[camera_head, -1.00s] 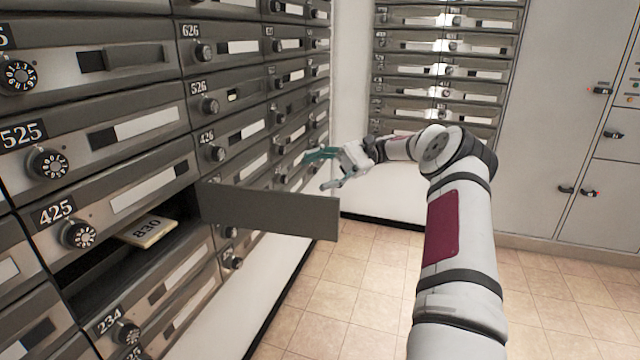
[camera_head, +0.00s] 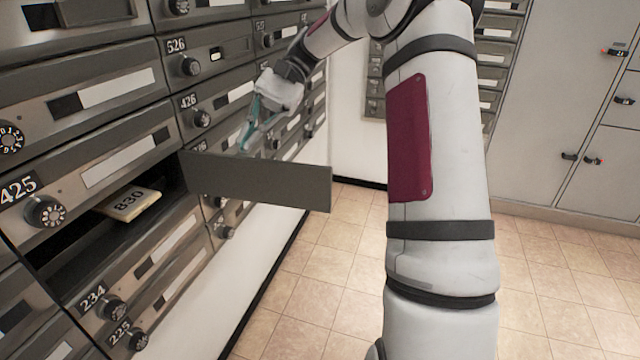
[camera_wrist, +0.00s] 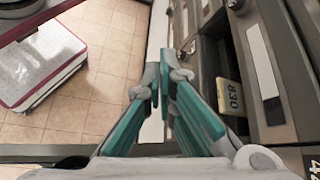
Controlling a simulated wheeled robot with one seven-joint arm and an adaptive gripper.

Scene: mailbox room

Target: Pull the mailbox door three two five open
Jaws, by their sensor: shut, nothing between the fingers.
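A grey mailbox door (camera_head: 265,182) stands swung out from the left cabinet, hinged on its right side. Its number is not visible. Its open compartment lies between the boxes labelled 425 (camera_head: 18,188) and 234 (camera_head: 92,293). A cream package marked 830 (camera_head: 130,204) lies inside and also shows in the wrist view (camera_wrist: 229,97). My gripper (camera_head: 244,148), with teal fingers, is at the upper edge of the open door, close to the cabinet front. In the wrist view its fingers (camera_wrist: 164,82) are together with nothing between them. I cannot tell whether they touch the door.
More closed mailboxes with dials, such as 426 (camera_head: 203,117) and 526 (camera_head: 190,66), surround the opening. A second mailbox bank and grey lockers (camera_head: 560,110) stand at the back. The tiled floor (camera_head: 300,290) right of the cabinet is clear.

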